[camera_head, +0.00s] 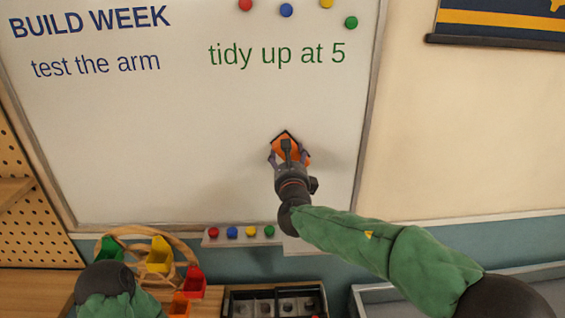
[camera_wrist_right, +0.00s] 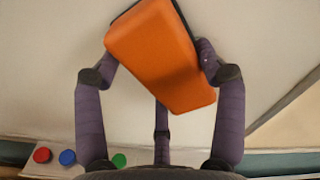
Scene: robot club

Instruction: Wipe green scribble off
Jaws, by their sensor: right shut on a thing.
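My right gripper (camera_head: 288,152) is shut on an orange eraser (camera_head: 305,158) with a dark pad edge. It holds the eraser at the lower right part of the whiteboard (camera_head: 180,150), tilted; I cannot tell whether the pad touches the surface. In the right wrist view the eraser (camera_wrist_right: 160,55) sits between the purple-grey fingers (camera_wrist_right: 158,70). No green scribble shows on the visible board; the patch behind the eraser is hidden. Green lettering "tidy up at 5" (camera_head: 277,54) stands above the eraser. My left gripper is out of view.
Blue lettering (camera_head: 90,22) is at the board's upper left. Several round magnets are along the top right (camera_head: 286,10) and on the ledge (camera_head: 232,233). Coloured bins (camera_head: 159,254) and a dark tray (camera_head: 275,302) are below. The board's middle is clear.

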